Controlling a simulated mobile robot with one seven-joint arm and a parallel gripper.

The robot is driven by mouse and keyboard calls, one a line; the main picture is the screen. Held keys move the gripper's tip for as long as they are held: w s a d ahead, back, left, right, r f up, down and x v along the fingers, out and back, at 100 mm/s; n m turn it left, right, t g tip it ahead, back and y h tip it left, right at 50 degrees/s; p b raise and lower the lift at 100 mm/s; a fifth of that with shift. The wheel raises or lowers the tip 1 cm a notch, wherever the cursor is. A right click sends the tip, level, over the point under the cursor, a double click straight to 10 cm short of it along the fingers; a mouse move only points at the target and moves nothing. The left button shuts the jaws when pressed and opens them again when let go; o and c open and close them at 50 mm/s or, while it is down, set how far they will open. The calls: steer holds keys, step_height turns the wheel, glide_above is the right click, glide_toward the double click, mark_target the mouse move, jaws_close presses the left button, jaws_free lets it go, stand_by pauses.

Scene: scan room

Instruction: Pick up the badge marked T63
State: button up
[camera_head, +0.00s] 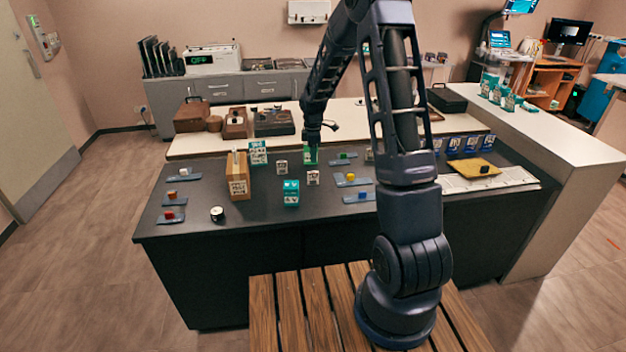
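Several small white tags or badges with dark print stand on the dark table (330,214). One white badge (281,167) is left of my gripper, another white badge (313,178) is nearer the front, and a third pale one (369,155) is partly hidden by my arm. The print is too small to read, so I cannot tell which is T63.
A brown box (238,178) and teal boxes (291,194) stand among the badges. Blue-grey trays with small coloured blocks, such as one tray (174,200), lie left and right. A round tin (217,214) sits near the front edge.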

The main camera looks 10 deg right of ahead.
mark_target(313, 172)
step_height(313, 172, down, 6)
steer(key=shift+r, duration=0.1)
steer(key=shift+s+a+f, duration=0.1)
steer(key=shift+s+f, duration=0.1)
steer(key=shift+f, duration=1.15)
steer(key=shift+s+f, duration=0.2)
steer(key=shift+f, duration=1.1)
jaws_close()
